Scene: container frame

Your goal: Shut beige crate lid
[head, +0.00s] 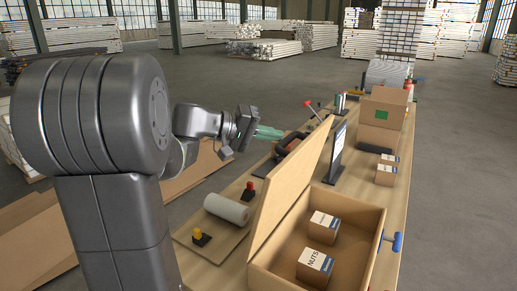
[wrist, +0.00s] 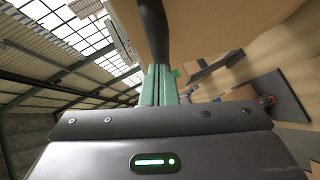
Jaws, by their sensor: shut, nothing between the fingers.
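The beige crate (head: 368,222) stands open on the workbench at the lower right of the head view. Its lid (head: 292,192) is raised on the crate's left side and leans, with its far end reaching up toward the bench's middle. My gripper (head: 280,133) has green fingers, shut and empty, beyond the lid's upper far end and to its left. In the wrist view the shut fingers (wrist: 158,85) point at a dark rod-like thing; whether they touch it I cannot tell. A broad beige surface (wrist: 220,25) beside it looks like the lid.
Two small cartons, one marked NUTS (head: 314,266), lie inside the crate. A dark upright panel (head: 338,150) and cardboard boxes (head: 384,112) stand beyond. A blue-handled tool (head: 396,240) is at the right.

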